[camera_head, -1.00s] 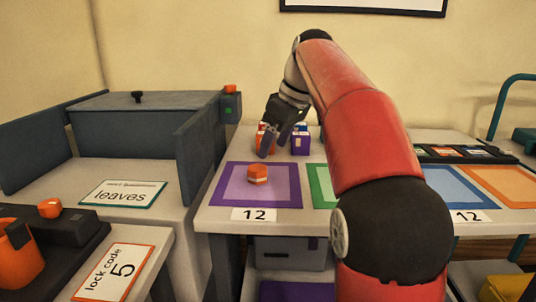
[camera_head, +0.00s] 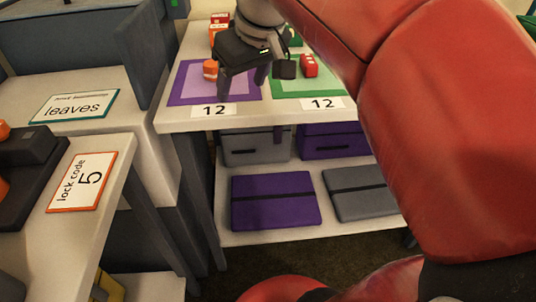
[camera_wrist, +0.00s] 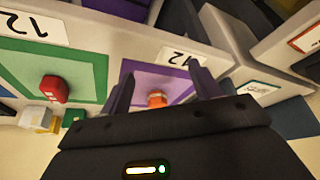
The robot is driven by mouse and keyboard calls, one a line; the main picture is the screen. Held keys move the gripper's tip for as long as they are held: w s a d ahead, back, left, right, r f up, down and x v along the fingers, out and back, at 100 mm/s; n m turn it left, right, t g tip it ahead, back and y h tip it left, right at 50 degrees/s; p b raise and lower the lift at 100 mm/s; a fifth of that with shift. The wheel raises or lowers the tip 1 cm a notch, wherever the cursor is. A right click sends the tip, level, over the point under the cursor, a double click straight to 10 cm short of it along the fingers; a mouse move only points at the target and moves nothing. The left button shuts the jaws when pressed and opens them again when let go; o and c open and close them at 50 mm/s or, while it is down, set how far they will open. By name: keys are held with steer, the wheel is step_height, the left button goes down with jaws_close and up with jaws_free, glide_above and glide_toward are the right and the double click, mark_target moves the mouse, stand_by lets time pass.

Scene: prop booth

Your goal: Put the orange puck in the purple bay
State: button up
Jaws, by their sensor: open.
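The orange puck (camera_head: 210,70) lies in the purple bay (camera_head: 177,89), a lilac square with a purple border on the table. The puck also shows in the wrist view (camera_wrist: 156,98), between the fingers as seen from there, on the purple bay (camera_wrist: 178,88). My gripper (camera_head: 243,89) is open with nothing in it. It hangs just right of the puck in the head view, over the purple bay; its exact height is hard to tell. Its two dark fingers (camera_wrist: 160,76) stand apart in the wrist view.
A green bay (camera_head: 284,89) with a red piece (camera_head: 309,65) lies to the right. Blocks stand behind the bays. A grey walled stand with a "leaves" card (camera_head: 73,105) is at the left. A shelf below holds purple (camera_head: 273,200) and grey cases (camera_head: 365,192).

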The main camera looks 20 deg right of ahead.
steer(key=s+f+m+t+h, duration=0.1)
steer(key=s+f+m, duration=0.2)
steer(key=s+f, duration=1)
step_height(320, 180, down, 2)
steer(key=shift+a+f, duration=0.25)
steer(key=shift+a, duration=0.15)
